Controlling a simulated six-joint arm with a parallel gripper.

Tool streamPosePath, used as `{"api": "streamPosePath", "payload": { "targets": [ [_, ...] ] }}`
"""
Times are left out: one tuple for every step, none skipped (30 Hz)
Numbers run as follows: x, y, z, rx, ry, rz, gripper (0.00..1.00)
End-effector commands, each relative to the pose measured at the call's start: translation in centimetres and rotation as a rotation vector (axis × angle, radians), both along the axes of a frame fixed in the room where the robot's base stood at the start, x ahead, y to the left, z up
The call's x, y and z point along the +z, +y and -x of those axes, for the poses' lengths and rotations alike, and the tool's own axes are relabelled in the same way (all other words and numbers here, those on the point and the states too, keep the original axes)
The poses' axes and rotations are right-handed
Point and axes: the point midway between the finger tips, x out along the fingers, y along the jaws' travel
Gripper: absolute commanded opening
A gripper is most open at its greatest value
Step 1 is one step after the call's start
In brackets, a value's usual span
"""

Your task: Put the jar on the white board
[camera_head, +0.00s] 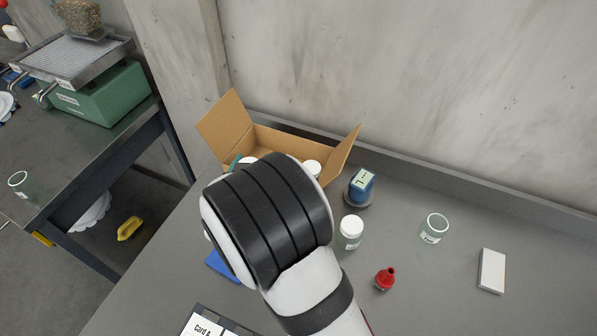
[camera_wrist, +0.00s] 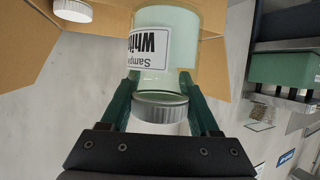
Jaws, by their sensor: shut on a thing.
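My gripper (camera_wrist: 160,82) shows in the wrist view with its two green fingers on either side of a pale green jar (camera_wrist: 168,22). It is shut on this jar, which has a ribbed grey-white lid and a label partly reading "Sample" and "Whi". The cardboard box (camera_wrist: 225,70) shows behind the jar.
A lidded jar (camera_head: 350,232), an open empty glass jar (camera_head: 434,228), a red bottle (camera_head: 385,279) and a blue item on a round base (camera_head: 361,187) stand between box and slab. A printed card (camera_head: 203,327) lies at the front.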

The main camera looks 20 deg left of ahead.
Motion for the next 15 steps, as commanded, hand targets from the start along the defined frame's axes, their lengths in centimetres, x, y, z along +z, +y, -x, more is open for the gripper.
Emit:
{"api": "streamPosePath", "payload": {
  "targets": [
    [0.5, 0.0, 0.0, 0.000, -0.002, -0.001, 0.00],
    [0.9, 0.0, -0.1, 0.000, -0.003, -0.002, 0.00],
    [1.9, 0.0, -0.1, 0.000, -0.003, -0.005, 0.00],
    [2.9, 0.0, -0.1, 0.000, -0.005, -0.007, 0.00],
    [3.7, 0.1, -0.1, 0.000, -0.005, -0.007, 0.00],
    [5.1, 0.1, -0.1, -0.001, -0.005, -0.008, 0.00],
    [6.1, 0.1, 0.0, 0.000, -0.005, -0.009, 0.00],
    [6.9, 0.1, -0.1, -0.001, -0.004, -0.008, 0.00],
    [8.1, 0.1, 0.0, 0.000, -0.004, -0.008, 0.00],
    [8.8, 0.1, 0.0, 0.000, -0.004, -0.008, 0.00],
    [9.4, 0.0, 0.0, -0.001, -0.004, -0.006, 0.00],
    [10.3, 0.1, 0.0, -0.001, -0.003, -0.006, 0.00],
    [11.0, 0.1, 0.0, 0.001, -0.004, -0.006, 0.00],
    [11.5, 0.1, 0.0, -0.001, -0.003, -0.006, 0.00],
    [12.2, 0.1, 0.0, -0.001, -0.002, -0.005, 0.00]
  ]
}}
